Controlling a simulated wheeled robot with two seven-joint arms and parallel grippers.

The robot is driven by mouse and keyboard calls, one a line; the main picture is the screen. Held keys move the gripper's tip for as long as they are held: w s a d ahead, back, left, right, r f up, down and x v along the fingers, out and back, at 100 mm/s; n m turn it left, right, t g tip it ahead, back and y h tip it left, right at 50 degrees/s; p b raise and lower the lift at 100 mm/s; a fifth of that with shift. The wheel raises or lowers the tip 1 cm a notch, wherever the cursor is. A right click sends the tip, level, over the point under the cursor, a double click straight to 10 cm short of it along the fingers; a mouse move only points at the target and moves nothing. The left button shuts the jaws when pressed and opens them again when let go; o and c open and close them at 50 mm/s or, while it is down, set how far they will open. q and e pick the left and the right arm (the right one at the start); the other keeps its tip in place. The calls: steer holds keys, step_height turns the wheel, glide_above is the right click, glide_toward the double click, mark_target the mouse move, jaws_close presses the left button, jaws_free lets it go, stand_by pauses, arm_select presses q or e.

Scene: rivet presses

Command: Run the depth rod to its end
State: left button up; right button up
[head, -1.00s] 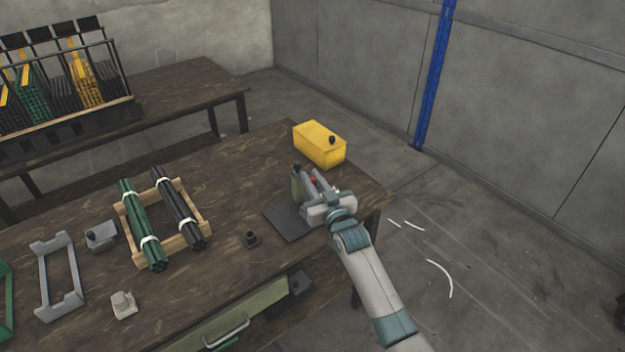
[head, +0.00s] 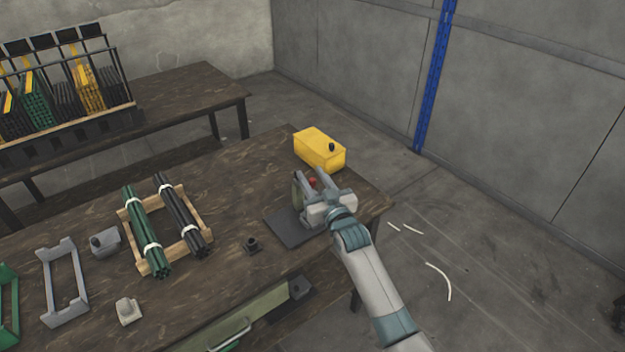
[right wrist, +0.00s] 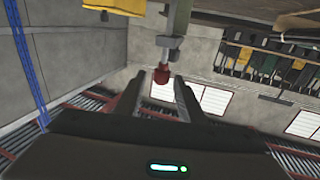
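The press (head: 297,187) is a small olive-grey upright on a dark plate (head: 286,230) near the table's right end. A red knob (head: 313,182) shows beside it. In the right wrist view the red knob (right wrist: 162,76) sits on the end of a short grey rod (right wrist: 166,55), below the olive column (right wrist: 178,22). My right gripper (head: 313,173) is at the press. In the right wrist view its fingers (right wrist: 160,80) are apart, one on each side of the knob, with gaps showing. Part of the press is hidden behind my gripper. My left gripper is in neither view.
A wooden rack (head: 141,266) with green and black rod bundles, a small black fitting (head: 252,245) and a grey frame (head: 50,290) lie to the left. The table's right edge is close.

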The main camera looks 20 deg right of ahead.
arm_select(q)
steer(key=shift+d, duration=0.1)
arm_select(e)
steer(key=shift+s+f, duration=0.15)
steer(key=shift+f, duration=0.1)
